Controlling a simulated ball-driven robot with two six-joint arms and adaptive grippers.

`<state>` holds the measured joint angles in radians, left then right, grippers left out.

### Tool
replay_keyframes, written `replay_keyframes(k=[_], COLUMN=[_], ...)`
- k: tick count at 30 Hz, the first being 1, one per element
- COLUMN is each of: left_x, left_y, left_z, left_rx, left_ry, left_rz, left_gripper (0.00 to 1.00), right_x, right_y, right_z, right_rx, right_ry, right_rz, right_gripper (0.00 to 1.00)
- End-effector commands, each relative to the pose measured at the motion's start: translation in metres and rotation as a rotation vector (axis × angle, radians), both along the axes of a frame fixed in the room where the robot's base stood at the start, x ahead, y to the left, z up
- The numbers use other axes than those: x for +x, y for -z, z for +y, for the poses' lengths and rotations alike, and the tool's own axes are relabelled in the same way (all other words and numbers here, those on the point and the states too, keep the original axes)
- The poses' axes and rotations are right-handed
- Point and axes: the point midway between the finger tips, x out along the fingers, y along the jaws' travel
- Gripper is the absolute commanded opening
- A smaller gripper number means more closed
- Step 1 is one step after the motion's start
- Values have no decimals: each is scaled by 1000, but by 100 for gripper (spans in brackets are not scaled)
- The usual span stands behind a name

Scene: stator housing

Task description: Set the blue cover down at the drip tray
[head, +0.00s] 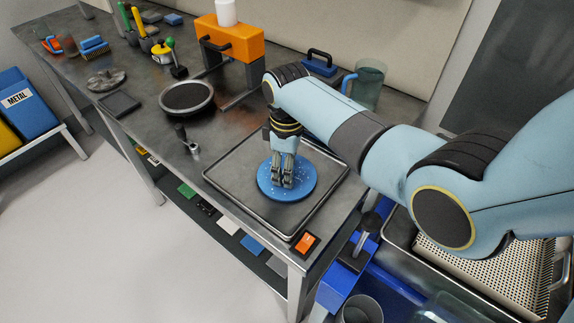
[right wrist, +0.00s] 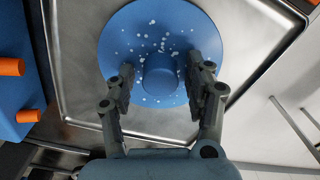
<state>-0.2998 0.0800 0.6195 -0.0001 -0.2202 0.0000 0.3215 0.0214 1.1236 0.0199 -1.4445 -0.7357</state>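The blue cover (head: 306,182) is a round disc with white specks and a raised central knob. It lies inside the grey metal drip tray (head: 232,168), toward the tray's right part, and appears flat. My right gripper (head: 282,184) points down over the cover's middle. In the right wrist view the cover (right wrist: 125,40) fills the top centre, and the knob (right wrist: 160,80) stands between the fingers of my right gripper (right wrist: 160,68). The fingers are apart, with a gap showing on each side of the knob. My left gripper is not in view.
A round dark-topped dish (head: 187,97) and an orange stand (head: 232,42) are farther back on the bench. A glass jar (head: 369,82) stands behind my right arm. An orange switch (head: 306,242) sits at the front corner. A perforated tray (head: 490,270) is at the lower right.

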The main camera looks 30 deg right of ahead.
Motion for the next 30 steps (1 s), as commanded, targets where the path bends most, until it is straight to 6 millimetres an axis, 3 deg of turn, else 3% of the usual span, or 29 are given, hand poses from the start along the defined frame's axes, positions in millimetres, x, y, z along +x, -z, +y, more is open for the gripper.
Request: replay_keyframes(k=[11,24,30], left_x=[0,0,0], left_y=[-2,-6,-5], left_z=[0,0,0], left_rx=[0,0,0], left_ry=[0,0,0], left_rz=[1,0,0], left_gripper=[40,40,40], right_x=[0,1,1], right_y=[-8,-98,-120], right_z=[0,0,0], right_rx=[0,0,0], right_ry=[0,0,0], right_rz=[-1,-3,-1], right_gripper=[57,57,57])
